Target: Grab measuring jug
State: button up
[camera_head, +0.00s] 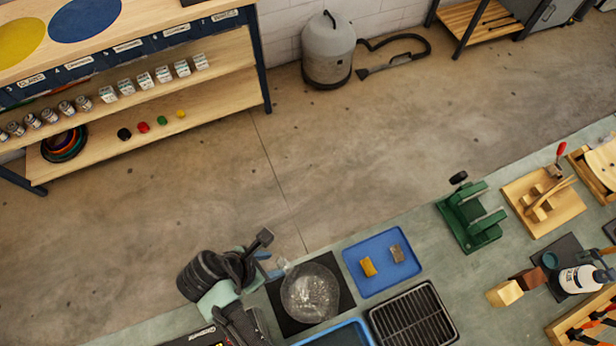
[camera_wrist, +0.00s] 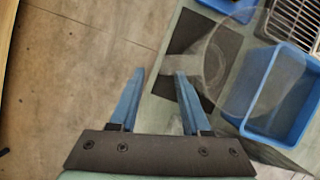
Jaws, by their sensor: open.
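The measuring jug (camera_head: 310,292) is clear and see-through. It stands on a dark square mat (camera_head: 343,287) near the bench's back edge. It also shows faintly in the wrist view (camera_wrist: 225,62), ahead and to the right of the fingers. My gripper (camera_head: 272,266) is just left of the jug in the head view. In the wrist view my gripper (camera_wrist: 161,72) has its two blue fingers apart with nothing held between them. The right finger is near the jug's left side; I cannot tell whether they touch.
A blue tray (camera_head: 358,290) with a yellow and a grey block lies right of the mat. A blue bin (camera_wrist: 297,125) and a black rack (camera_head: 412,315) are close by. A green fixture (camera_head: 470,215) stands farther right. Open floor lies beyond the bench edge.

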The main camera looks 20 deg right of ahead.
jog(key=shift+p+x, duration=0.5)
jog(key=shift+x, duration=2.65)
jog(key=shift+a, duration=0.1)
grip_shut()
